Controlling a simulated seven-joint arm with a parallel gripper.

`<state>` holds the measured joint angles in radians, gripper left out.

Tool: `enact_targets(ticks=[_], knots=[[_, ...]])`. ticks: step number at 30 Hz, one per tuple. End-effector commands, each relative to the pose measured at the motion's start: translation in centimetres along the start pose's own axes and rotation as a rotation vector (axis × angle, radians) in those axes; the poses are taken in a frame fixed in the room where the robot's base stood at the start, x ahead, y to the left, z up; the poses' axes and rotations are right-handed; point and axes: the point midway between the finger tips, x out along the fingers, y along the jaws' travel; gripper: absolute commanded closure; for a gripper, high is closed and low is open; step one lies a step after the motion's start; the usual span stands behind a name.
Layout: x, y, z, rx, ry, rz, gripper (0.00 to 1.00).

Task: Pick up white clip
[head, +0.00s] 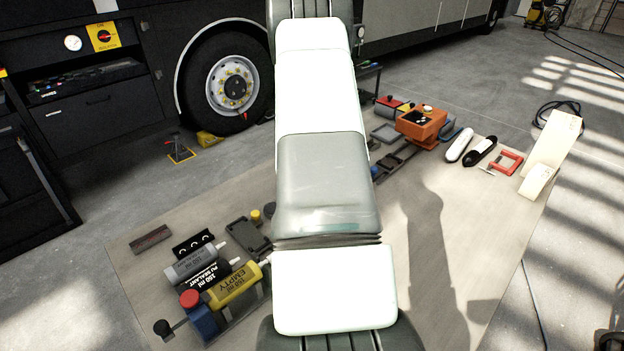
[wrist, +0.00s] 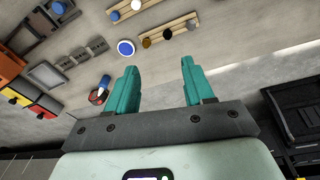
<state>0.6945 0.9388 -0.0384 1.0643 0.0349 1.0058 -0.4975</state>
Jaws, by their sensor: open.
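My gripper (wrist: 159,67) shows in the wrist view with its two teal fingers wide apart and nothing between them. Beyond the fingertips are two wooden strips with small round pieces on them. I cannot tell whether either is the white clip. In the head view my arm covers the middle of the work surface, and the gripper and strips are hidden.
An orange box (head: 421,123) and a grey tray (head: 385,133) stand at the back of the mat (head: 425,215). Sealant tubes (head: 236,284) lie at its left. A red frame (head: 507,162) is at the right. A blue-and-white disc (wrist: 126,47) lies beyond the left finger.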

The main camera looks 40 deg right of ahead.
Motion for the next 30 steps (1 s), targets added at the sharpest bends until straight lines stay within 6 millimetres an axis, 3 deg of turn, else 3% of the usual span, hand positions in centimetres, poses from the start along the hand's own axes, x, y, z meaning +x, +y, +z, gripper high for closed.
enact_targets(ticks=[1,6,15,26,30], knots=[[3.0,1.7,1.1,0.011,-0.035,-0.015,0.48],[8.8,4.8,3.8,0.025,-0.099,-0.050,0.48],[13.3,5.3,5.1,0.027,-0.122,-0.064,0.48],[16.9,5.0,5.3,0.026,-0.119,-0.062,0.48],[19.1,4.7,5.1,0.027,-0.120,-0.063,0.48]])
